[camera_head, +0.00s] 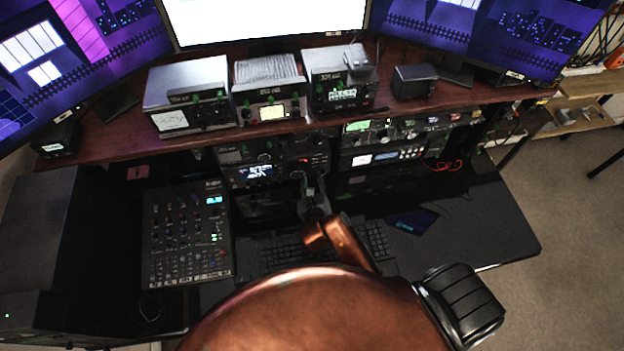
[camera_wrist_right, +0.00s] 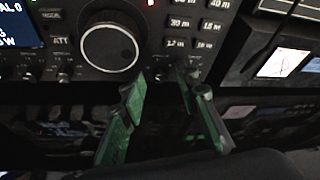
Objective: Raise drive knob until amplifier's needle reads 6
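The radio (camera_head: 272,165) with a blue screen sits under the shelf, left of centre. In the right wrist view its large round knob (camera_wrist_right: 110,47) shows, with small knobs along the lower edge of the panel. I cannot read which small knob is the drive knob. My right gripper (camera_head: 310,184) is at the lower right of the radio's front; in the right wrist view its green fingers (camera_wrist_right: 165,88) are apart, tips near small knobs right of the large knob. Contact is unclear. A lit needle meter (camera_wrist_right: 283,63) is at the right; its reading is too small to tell. My left gripper is out of view.
A mixer (camera_head: 187,235) lies left on the desk, and a keyboard (camera_head: 285,252) lies below the radio. More units (camera_head: 385,155) stand right of the radio. Several boxes with meters, including one (camera_head: 270,92), stand on the shelf above.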

